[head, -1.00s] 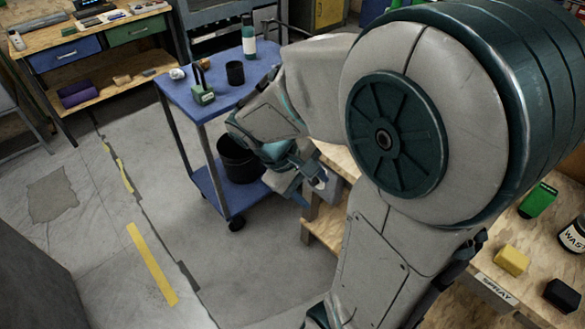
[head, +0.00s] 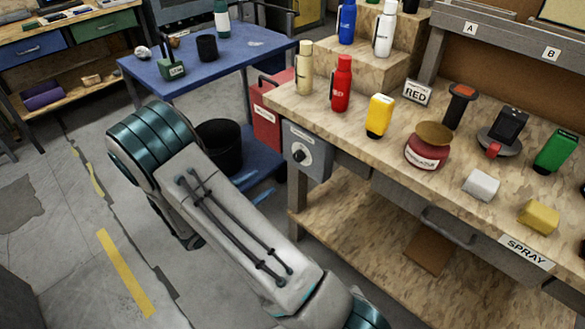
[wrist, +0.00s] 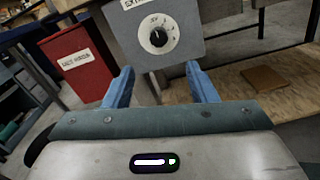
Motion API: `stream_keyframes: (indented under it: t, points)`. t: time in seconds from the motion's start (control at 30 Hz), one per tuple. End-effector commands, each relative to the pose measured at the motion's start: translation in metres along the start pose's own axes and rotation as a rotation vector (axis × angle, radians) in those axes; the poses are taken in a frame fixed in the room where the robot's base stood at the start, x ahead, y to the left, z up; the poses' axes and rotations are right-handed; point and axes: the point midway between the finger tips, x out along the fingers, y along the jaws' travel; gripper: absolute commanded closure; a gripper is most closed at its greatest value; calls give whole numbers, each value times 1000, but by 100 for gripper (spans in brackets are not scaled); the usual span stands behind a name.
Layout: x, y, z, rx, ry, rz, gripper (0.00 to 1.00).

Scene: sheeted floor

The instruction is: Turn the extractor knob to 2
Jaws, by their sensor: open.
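The extractor knob (head: 298,153) is a dark round knob on a pale dial, on the front of a grey box (head: 318,134) at the left end of the workbench. In the wrist view the knob (wrist: 158,38) faces me on the grey box (wrist: 190,22), with a partly cut-off label above. The dial marks are too small to read surely. My gripper (wrist: 158,74) is open and empty. Its two blue fingers spread below and in front of the knob, apart from it. In the head view my arm hides most of the gripper.
A red box (head: 265,115) stands left of the grey box, beside the blue cart (head: 225,65) with a black bucket (head: 220,145) on its lower shelf. The wooden bench top (head: 345,128) holds bottles, jars and blocks. A lower shelf (head: 370,205) lies under the bench.

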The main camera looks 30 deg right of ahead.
Motion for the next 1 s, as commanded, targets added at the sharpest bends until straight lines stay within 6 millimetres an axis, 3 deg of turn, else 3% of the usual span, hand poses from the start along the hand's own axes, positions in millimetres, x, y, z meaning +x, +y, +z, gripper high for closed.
stream_keyframes:
  t: [0.17,0.7,1.0]
  points:
    - [12,2,-3,-6,-7,12,48]
    - [117,2,-3,-5,-5,9,48]
    - [137,3,-2,-6,-4,11,48]
